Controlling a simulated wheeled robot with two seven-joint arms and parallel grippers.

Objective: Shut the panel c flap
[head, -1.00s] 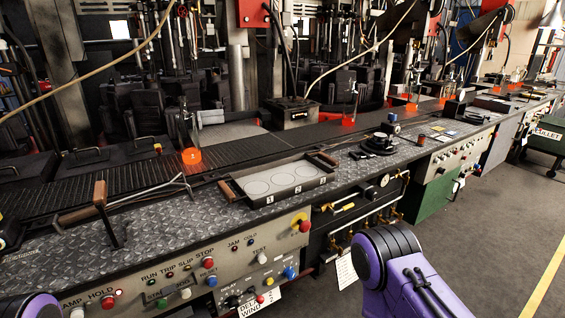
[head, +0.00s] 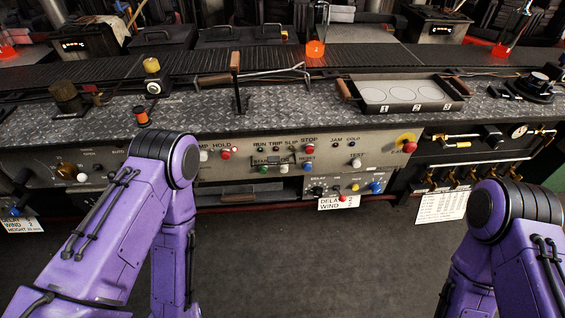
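The control panel (head: 290,157) at the middle of the bench front carries several lamps and buttons, a yellow-ringed red knob at its right end and a lower row marked DELAY. No flap is clearly marked as panel c. A dark recess (head: 245,187) with a pale strip shows under the panel's middle, left of the lower row; I cannot tell if it is the flap. Another panel (head: 100,165) is at the left, partly hidden by my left arm. Both arms are bent, elbows up, with forearms running down out of view. Neither gripper shows.
The bench top (head: 290,112) bears a tray with three discs (head: 405,95), an upright handled lever (head: 236,80) and a small orange-banded spool (head: 142,117). Brass valves (head: 470,175) sit at the right front. The dark floor (head: 320,260) between my arms is clear.

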